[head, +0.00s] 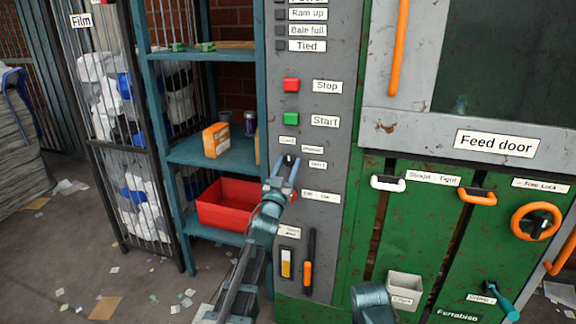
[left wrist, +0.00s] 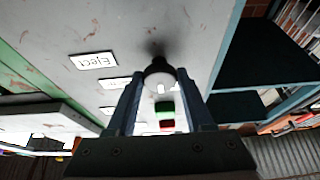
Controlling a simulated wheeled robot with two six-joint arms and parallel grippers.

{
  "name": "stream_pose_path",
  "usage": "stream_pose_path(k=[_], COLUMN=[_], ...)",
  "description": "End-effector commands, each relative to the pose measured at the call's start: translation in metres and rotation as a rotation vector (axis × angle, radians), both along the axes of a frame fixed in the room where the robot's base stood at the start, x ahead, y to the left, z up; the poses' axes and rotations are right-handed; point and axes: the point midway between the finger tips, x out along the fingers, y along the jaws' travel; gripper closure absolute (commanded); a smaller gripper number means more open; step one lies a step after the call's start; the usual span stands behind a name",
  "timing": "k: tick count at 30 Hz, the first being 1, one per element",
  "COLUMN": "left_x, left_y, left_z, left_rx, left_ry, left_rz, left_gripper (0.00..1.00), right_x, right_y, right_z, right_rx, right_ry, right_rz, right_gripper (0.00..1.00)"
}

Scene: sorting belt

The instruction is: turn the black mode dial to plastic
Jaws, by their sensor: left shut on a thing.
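The black mode dial (head: 290,158) sits on the grey control panel below the green Start button, with small labels around it. Their print is too small to read surely in the head view. My left gripper (head: 283,172) is shut on the dial. In the left wrist view the dial (left wrist: 158,70) is between the two fingers of the left gripper (left wrist: 160,82). A white mark shows on the dial, on the side toward the green button. A label there reads Eject (left wrist: 92,60).
The red Stop button (head: 291,85) and green Start button (head: 291,118) are above the dial. A black lever with an orange grip (head: 307,273) is below. A shelf with a red bin (head: 230,204) stands left. Green doors with handles are right.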

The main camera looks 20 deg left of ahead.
Motion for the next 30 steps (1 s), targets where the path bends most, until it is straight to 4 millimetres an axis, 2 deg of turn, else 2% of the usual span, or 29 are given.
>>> stream_pose_path(k=[8,30], left_x=[0.000,0.001], left_y=[0.002,0.005], left_z=[0.001,0.004], left_rx=[0.109,0.706], left_ry=[-0.002,-0.023], left_rz=[0.002,0.000], left_gripper=[1.00,1.00], right_x=[0.000,0.000], right_y=[0.000,0.000], right_z=[0.002,0.025], right_rx=[0.000,0.000], right_ry=[0.000,0.000], right_rz=[0.000,0.000], right_gripper=[1.00,1.00])
